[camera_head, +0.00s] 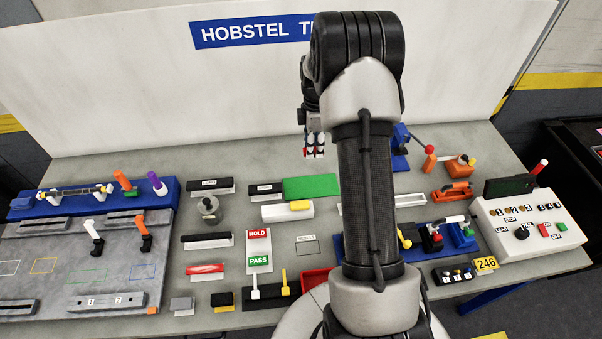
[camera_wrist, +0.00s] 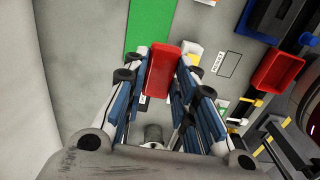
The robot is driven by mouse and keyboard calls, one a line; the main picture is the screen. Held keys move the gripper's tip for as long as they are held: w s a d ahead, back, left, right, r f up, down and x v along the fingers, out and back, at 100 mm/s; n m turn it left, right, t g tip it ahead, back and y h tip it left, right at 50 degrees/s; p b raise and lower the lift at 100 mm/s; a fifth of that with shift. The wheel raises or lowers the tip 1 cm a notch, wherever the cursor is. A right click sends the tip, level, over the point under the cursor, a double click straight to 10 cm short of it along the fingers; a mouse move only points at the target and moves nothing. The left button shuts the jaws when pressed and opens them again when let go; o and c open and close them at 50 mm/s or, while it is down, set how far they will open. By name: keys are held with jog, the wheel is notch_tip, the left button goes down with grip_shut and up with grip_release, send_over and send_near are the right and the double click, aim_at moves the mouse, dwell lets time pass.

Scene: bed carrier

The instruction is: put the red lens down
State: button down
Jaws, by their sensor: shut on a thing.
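My gripper (camera_head: 314,150) hangs above the back part of the table, in front of the white backboard. In the wrist view my gripper (camera_wrist: 160,85) is shut on the red lens (camera_wrist: 162,70), a red block seen between the two blue-padded fingers. The lens is held clear of the table, above the area beside the green mat (camera_wrist: 148,30). In the head view the lens is mostly hidden; only small red bits show at the fingertips. My arm covers part of the table's middle.
The green mat (camera_head: 311,187) lies at the back middle. A white block with a yellow top (camera_head: 300,205), a HOLD/PASS plate (camera_head: 259,250), an outlined square (camera_head: 307,245) and a red tray (camera_head: 318,280) stand nearer. A control box (camera_head: 530,230) is at right.

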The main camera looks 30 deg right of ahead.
jog(key=shift+s+d+f, duration=0.1)
jog(key=shift+s+f, duration=0.05)
jog(key=shift+f, duration=0.25)
notch_tip(320, 180, down, 19)
jog(key=shift+r+b, duration=0.1)
jog(key=shift+b, duration=0.6)
jog(key=shift+f, duration=0.2)
jog(key=c, duration=1.8)
grip_release()
jog(key=o, duration=0.5)
